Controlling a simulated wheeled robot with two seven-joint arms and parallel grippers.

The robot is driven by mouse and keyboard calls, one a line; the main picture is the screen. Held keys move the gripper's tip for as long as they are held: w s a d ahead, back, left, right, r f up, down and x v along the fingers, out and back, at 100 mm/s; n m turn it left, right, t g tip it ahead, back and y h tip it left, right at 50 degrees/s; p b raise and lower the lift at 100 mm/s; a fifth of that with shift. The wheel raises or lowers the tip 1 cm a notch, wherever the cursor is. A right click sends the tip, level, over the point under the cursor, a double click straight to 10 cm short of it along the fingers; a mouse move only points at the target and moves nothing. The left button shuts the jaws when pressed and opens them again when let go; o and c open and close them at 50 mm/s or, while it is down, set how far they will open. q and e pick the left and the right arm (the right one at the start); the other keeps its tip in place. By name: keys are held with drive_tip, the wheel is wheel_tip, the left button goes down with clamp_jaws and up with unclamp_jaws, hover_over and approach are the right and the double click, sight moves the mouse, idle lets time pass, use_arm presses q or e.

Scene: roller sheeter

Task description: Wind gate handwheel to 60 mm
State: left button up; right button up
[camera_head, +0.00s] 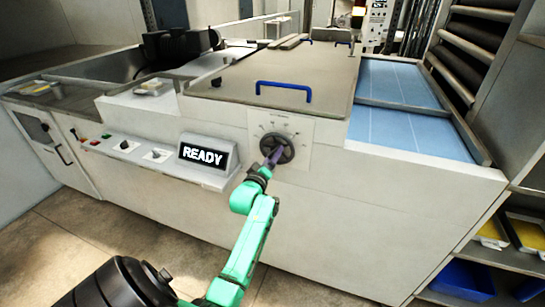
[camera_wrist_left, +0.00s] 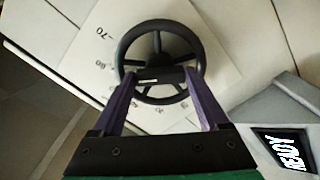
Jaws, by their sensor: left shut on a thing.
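The gate handwheel (camera_head: 287,147) is a dark, spoked wheel on the front face of the machine. In the left wrist view its round rim (camera_wrist_left: 200,55) and several spokes show in front of a pale dial plate (camera_wrist_left: 85,50). The plate has a readable 70; other marks are small or blurred, and I cannot tell the setting. My left gripper (camera_head: 271,159), with purple fingers, is at the wheel. My right gripper is not in view.
A READY display (camera_head: 203,155) stands left of the wheel on a sloped panel with buttons and knobs. A lid with a blue handle (camera_head: 284,90) is above. Blue belt sheeting (camera_head: 410,130) lies right. Shelves with trays (camera_head: 525,235) stand far right. The floor in front is clear.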

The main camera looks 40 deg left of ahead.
use_arm(q)
drive_tip(key=shift+a+r+m, duration=0.1)
drive_tip(key=shift+r+m, duration=0.35)
drive_tip(key=shift+m, duration=0.05)
drive_tip(key=shift+w, duration=0.1)
drive_tip(key=o, duration=1.3)
drive_tip(key=shift+c, duration=0.2)
drive_tip(key=shift+f, duration=0.25)
drive_tip(key=b+v, duration=0.2)
drive_tip(key=v, duration=1.2)
drive_tip(key=shift+f, duration=0.1)
